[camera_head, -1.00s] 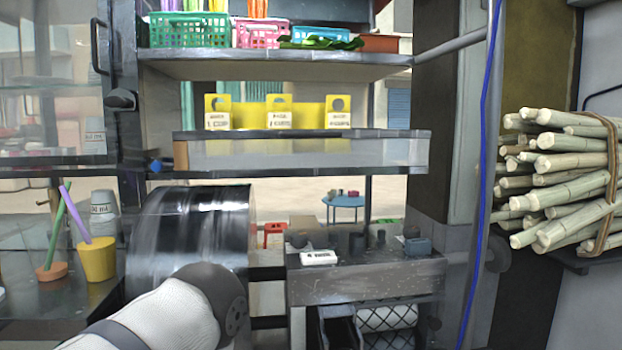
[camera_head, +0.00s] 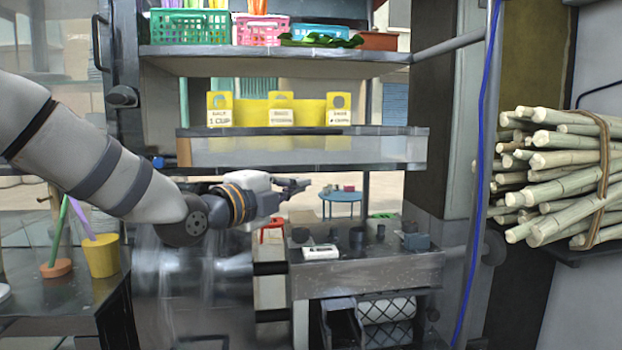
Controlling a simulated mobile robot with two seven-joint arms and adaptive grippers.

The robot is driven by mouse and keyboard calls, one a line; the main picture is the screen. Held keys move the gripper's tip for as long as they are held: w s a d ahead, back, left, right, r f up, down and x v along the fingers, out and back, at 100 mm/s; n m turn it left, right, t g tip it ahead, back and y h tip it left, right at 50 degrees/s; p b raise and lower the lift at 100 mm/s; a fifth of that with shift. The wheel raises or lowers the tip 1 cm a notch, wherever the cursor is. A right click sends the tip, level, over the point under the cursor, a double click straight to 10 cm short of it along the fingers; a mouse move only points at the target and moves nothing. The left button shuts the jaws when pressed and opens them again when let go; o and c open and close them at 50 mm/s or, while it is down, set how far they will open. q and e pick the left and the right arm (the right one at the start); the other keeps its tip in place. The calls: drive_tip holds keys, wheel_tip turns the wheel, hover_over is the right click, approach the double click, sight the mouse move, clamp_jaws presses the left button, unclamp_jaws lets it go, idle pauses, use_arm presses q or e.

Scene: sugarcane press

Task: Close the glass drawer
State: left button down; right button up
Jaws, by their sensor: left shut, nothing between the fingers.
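A wide drawer-like unit with a pale glassy front (camera_head: 300,152) and a dark frame spans the middle of the head view, below the yellow price signs. Whether it stands open or how far out it sits, I cannot tell. My left arm comes in from the left, and my left gripper (camera_head: 303,185) is just below the unit's lower edge, pointing right. Its fingers are shut and hold nothing. Whether they touch the unit is not clear. My right gripper is not in view.
A shelf above holds a green basket (camera_head: 190,26) and a pink basket (camera_head: 262,30). A grey counter (camera_head: 365,272) with a white box stands below. At right are a bundle of sugarcane (camera_head: 560,175) and a blue cable (camera_head: 482,150). A yellow pot (camera_head: 101,257) stands at left.

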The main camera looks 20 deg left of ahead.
sight(303, 145)
use_arm(q)
drive_tip(key=a+b+x, duration=0.1)
drive_tip(key=a+x, duration=0.1)
drive_tip(key=x, duration=0.7)
drive_tip(key=shift+w, duration=0.4)
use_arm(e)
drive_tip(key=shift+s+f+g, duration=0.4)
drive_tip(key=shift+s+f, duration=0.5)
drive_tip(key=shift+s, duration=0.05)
use_arm(q)
drive_tip(key=shift+a+f, duration=0.1)
drive_tip(key=shift+a, duration=0.05)
